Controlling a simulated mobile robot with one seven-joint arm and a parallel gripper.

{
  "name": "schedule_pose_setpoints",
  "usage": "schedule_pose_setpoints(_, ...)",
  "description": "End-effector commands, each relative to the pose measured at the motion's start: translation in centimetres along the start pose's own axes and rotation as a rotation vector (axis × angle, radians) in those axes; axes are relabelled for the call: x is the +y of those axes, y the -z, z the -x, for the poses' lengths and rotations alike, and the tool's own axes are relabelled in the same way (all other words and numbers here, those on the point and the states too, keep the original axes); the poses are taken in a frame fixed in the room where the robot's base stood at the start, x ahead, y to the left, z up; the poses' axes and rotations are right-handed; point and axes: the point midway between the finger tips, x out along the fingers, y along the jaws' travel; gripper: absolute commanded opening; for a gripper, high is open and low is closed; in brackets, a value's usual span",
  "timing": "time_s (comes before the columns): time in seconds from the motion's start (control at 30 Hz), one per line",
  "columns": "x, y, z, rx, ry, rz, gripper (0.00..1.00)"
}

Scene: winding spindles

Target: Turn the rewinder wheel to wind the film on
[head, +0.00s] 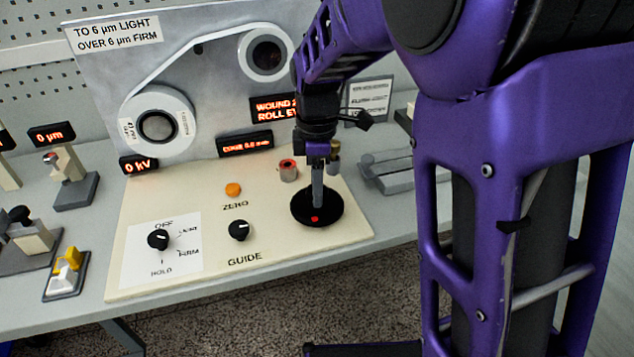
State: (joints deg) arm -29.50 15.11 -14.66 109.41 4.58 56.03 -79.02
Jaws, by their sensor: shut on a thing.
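The rewinder wheel (333,216) is a black disc with a red mark near its front edge, flat on the right of the cream panel. A grey upright post (317,190) rises from its middle. My gripper (317,160) comes down from above and is shut on the top of this post; its fingertips are small and partly hidden. Pale film (168,67) runs from the lower left white reel (180,108) up to the upper right white reel (247,62). My arm covers part of the display (272,108), which starts "WOUND 2".
The cream panel (150,285) carries a tension knob (158,240), a GUIDE knob (239,230), an orange ZERO button (233,190) and a red-topped cylinder (288,170). A sign (115,33) reads "TO 6 µm LIGHT, OVER 6 µm FIRM". A gauge display (52,134) reads 0 µm.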

Motion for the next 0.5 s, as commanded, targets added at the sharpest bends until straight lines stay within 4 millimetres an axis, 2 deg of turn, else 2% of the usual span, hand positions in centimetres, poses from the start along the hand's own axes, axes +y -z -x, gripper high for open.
schedule_pose_setpoints(0.5, 0.01, -0.04, 0.26, -0.001, 0.001, -0.414, 0.00)
